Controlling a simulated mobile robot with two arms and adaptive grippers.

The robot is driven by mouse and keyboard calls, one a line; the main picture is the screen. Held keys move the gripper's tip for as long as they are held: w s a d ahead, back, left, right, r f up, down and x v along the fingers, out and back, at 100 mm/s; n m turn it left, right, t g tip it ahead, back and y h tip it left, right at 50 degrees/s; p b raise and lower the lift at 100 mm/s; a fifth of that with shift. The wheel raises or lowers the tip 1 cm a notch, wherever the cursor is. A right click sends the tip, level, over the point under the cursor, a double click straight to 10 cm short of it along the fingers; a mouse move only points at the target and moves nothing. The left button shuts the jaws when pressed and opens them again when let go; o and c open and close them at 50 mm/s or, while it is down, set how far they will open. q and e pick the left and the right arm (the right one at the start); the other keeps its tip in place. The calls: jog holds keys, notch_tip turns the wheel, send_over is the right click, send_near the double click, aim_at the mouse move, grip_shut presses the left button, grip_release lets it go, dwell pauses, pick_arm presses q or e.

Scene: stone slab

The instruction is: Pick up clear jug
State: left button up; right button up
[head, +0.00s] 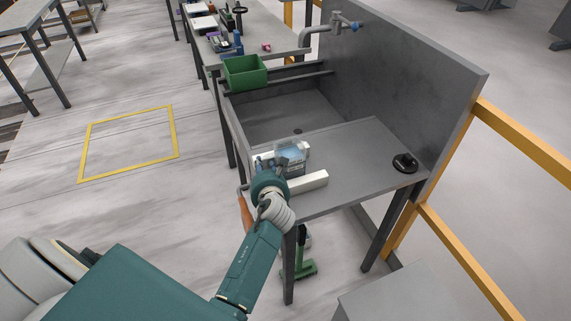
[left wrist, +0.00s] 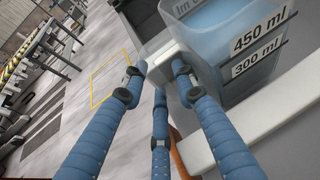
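The clear jug (head: 293,152) stands on the near end of the grey sink bench, partly hidden behind my left gripper in the head view. In the left wrist view the jug (left wrist: 238,40) fills the upper right; it is see-through with a bluish content and 450 ml and 300 ml marks. My left gripper (head: 277,163) is at the bench's near left edge, close in front of the jug. My right gripper is not in view.
A white bar (head: 308,183) lies on the bench (head: 350,155) beside the jug. A black round object (head: 405,162) sits at the bench's right. A green bin (head: 245,73) stands at the sink's far side. An orange handle (head: 246,215) shows below the bench edge.

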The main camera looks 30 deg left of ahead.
pick_arm(q)
jog(key=shift+r, duration=0.1)
grip_shut()
